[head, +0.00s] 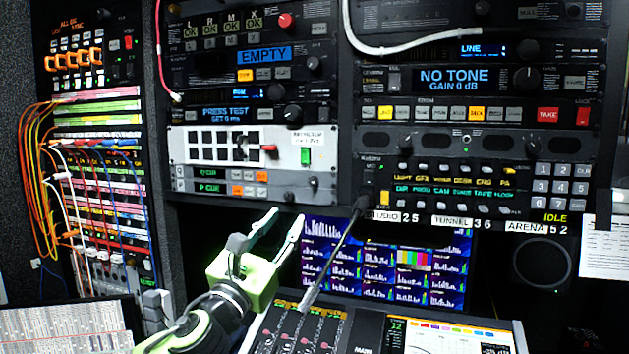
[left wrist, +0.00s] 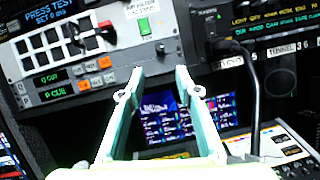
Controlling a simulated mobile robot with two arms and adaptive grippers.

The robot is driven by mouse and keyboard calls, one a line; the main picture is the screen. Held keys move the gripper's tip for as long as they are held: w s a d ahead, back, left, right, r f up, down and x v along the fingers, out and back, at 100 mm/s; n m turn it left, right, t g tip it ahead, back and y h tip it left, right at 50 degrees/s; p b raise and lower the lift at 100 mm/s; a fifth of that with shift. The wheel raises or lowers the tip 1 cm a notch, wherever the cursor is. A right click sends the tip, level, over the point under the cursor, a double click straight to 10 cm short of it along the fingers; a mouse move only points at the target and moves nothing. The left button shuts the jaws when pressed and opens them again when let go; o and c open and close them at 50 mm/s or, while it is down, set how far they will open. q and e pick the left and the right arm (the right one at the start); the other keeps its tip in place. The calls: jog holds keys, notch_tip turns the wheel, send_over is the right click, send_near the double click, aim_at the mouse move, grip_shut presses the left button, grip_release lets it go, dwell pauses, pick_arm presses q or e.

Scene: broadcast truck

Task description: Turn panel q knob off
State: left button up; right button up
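A two-row cue panel carries a Q CUE display (head: 209,173) above a P CUE display (head: 209,187). A small dark knob (head: 313,181) sits at the right end of the Q row, and another dark knob (head: 289,196) sits at the P row. In the left wrist view the Q CUE display (left wrist: 50,75) is at the left, and the Q-row knob (left wrist: 160,48) is above and between my fingers. My left gripper (head: 284,220) is open and empty, below and in front of the panel, apart from the knobs; its fingers also show in the wrist view (left wrist: 159,76). My right gripper is not in view.
A monitor (head: 440,262) stands behind and below the panel. A gooseneck microphone (head: 337,249) rises right of my left gripper. A mixing console (head: 400,330) fills the lower front. A green switch (head: 306,156) is above the Q-row knob. Patch cables (head: 40,180) hang at the left.

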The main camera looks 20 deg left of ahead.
aim_at(311, 183)
pick_arm(q)
jog(key=p+x, duration=0.1)
jog(key=x, duration=0.3)
jog(key=p+x, duration=0.2)
jog(key=x, duration=0.2)
jog(key=p+x, duration=0.2)
jog(key=x, duration=0.2)
jog(key=shift+s+a+r, duration=0.1)
jog(key=shift+s+r, duration=0.05)
jog(key=shift+r, duration=0.25)
jog(key=shift+w+r+p, duration=0.1)
jog(key=shift+w+p, duration=0.3)
jog(key=shift+w, duration=0.35)
jog(key=shift+s, duration=0.1)
grip_shut()
